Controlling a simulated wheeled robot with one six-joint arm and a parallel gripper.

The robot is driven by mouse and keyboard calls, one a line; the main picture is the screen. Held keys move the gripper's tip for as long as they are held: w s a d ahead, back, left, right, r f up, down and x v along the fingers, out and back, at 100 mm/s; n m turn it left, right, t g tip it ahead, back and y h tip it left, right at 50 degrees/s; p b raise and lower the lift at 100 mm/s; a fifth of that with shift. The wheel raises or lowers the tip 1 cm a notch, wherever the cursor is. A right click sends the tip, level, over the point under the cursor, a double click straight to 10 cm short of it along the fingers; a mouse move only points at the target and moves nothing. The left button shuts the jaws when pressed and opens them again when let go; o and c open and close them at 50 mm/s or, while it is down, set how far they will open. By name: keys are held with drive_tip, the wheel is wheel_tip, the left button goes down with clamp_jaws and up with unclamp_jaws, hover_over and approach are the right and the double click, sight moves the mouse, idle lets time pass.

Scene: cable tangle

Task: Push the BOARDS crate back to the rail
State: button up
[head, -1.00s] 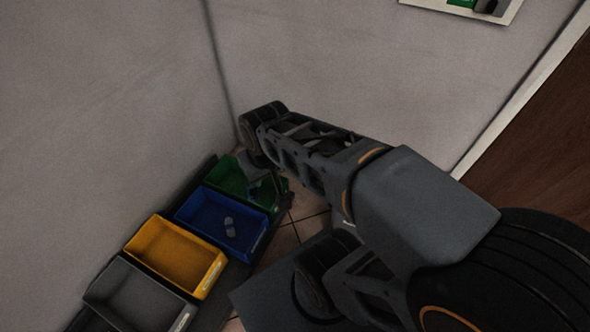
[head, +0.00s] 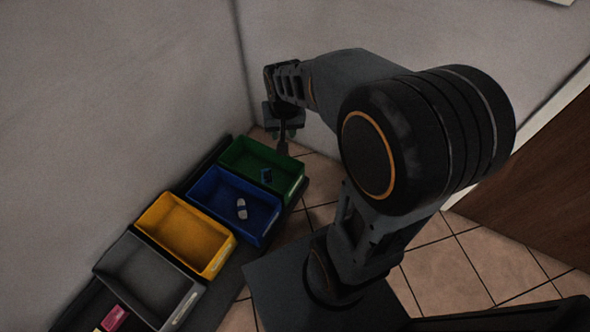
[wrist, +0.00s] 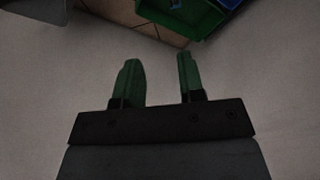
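Four open crates stand in a row along the left wall: green (head: 290,184), blue (head: 262,228), yellow (head: 222,256) and grey (head: 188,303). Their front labels are too small to read, so I cannot tell which is BOARDS. The green crate holds a small blue item (head: 266,175); the blue crate holds a pale item (head: 241,208). My gripper (head: 283,136) is beyond the green crate's far end, near the corner. In the wrist view its two green fingers (wrist: 158,60) are apart with nothing between them. The green crate (wrist: 180,14) shows beyond them, apart from the fingers.
The crates stand on a dark shelf (head: 226,290). A pink item (head: 115,318) lies beside the grey crate at the lower left. Walls meet in a corner behind my gripper. Tiled floor (head: 470,265) is open at the right, before a brown door (head: 540,165).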

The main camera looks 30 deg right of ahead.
drive_tip(key=w+d+f+m+b, duration=0.3)
drive_tip(key=w+f, duration=0.4)
drive_tip(key=f, duration=0.4)
drive_tip(key=m+g+b, duration=0.2)
drive_tip(key=m+b, duration=0.3)
drive_tip(key=b, duration=0.1)
hover_over(295, 179)
wheel_tip(295, 179, down, 28)
drive_tip(key=shift+w+d+f, duration=0.1)
drive_tip(key=shift+w+f, duration=0.05)
drive_tip(key=shift+f, duration=0.4)
wheel_tip(295, 179, down, 14)
drive_tip(key=b, duration=0.5)
drive_tip(key=shift+r+b, duration=0.15)
drive_tip(key=shift+b, duration=0.15)
clamp_jaws()
